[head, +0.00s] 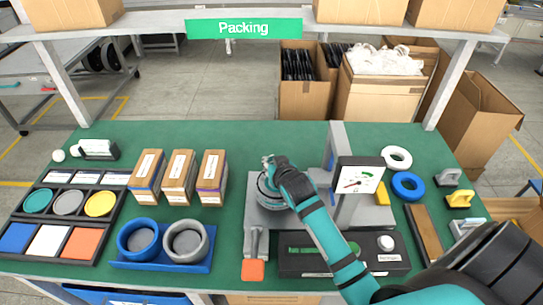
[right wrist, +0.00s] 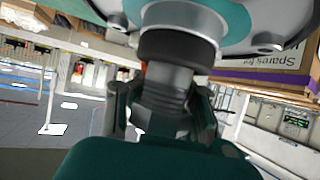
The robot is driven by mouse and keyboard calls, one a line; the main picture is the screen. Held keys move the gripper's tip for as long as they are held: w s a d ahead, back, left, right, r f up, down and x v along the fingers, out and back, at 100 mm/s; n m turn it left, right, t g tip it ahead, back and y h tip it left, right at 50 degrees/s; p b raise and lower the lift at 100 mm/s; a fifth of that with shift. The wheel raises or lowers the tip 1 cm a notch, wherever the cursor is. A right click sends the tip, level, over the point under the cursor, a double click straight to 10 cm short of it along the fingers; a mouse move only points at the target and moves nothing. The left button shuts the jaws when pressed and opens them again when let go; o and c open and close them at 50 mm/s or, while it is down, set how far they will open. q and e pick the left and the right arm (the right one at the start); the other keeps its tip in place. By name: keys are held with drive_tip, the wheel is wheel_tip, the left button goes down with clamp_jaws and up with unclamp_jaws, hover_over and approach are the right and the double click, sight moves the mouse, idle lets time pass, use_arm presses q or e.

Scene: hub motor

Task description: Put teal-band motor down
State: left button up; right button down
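My right arm reaches in from the lower right of the head view, and its gripper (head: 270,165) is over the grey fixture (head: 262,220) left of the dial gauge. In the right wrist view the gripper's fingers (right wrist: 165,110) close on the dark threaded shaft of the motor. The motor's wide teal and pale body (right wrist: 240,20) fills the top of that view. In the head view the motor (head: 265,187) is mostly hidden by the gripper and wrist; I cannot tell if it touches the fixture. My left gripper is not in view.
The dial gauge (head: 359,179) stands right of the gripper. Three boxes (head: 179,177), a blue tray (head: 190,266) with blue and grey ring cups, and a dark tray (head: 68,227) of discs and squares lie left. White and blue rings (head: 408,186) lie right. Clear mat (head: 235,140) lies behind.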

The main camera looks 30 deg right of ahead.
drive_tip(key=shift+f, duration=0.7)
drive_tip(key=shift+w+f, duration=0.1)
drive_tip(key=shift+f, duration=0.35)
drive_tip(key=c, duration=1.5)
unclamp_jaws()
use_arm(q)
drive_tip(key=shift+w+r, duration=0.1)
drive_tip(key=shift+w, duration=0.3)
use_arm(e)
drive_tip(key=shift+o, duration=0.2)
